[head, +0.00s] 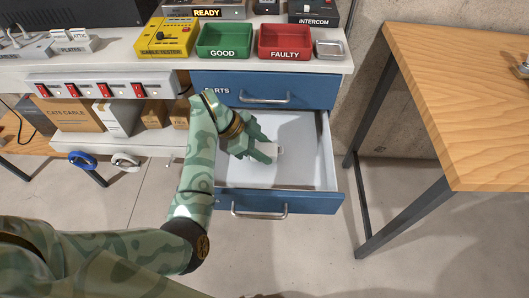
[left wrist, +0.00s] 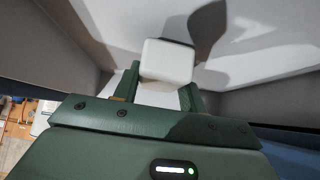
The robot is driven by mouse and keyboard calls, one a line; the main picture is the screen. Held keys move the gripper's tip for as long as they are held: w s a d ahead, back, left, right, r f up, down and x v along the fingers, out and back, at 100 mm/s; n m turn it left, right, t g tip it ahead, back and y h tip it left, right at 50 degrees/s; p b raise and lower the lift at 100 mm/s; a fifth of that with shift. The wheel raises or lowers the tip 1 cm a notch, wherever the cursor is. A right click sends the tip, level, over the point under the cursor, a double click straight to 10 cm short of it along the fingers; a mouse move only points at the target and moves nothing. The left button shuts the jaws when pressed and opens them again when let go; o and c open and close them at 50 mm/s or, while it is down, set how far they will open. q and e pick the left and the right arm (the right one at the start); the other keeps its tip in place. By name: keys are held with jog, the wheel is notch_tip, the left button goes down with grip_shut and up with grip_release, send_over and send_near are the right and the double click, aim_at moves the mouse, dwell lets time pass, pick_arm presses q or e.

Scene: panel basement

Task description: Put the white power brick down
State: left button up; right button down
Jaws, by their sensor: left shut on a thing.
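The white power brick (left wrist: 167,61) is a small rounded white block between the fingertips of my left gripper (left wrist: 160,85) in the left wrist view. In the head view, my left gripper (head: 268,154) is inside the open lower drawer (head: 232,172), and only a small part of the brick (head: 279,151) shows at its tips. The gripper is shut on the brick. A dark shadow lies on the pale drawer floor beyond the brick in the wrist view. I cannot tell whether the brick touches the floor. My right gripper is not in view.
Above the drawer, the bench top holds a green GOOD tray (head: 224,54), a red FAULTY tray (head: 285,56) and a yellow cable tester (head: 166,38). The upper blue drawer (head: 265,91) is closed. A wooden table (head: 470,110) stands at the right. The drawer floor around the gripper looks bare.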

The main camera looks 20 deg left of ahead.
pick_arm(q)
jog(key=shift+f, duration=0.8)
jog(key=shift+r, duration=0.1)
jog(key=o, duration=1.1)
jog(key=shift+c, duration=0.2)
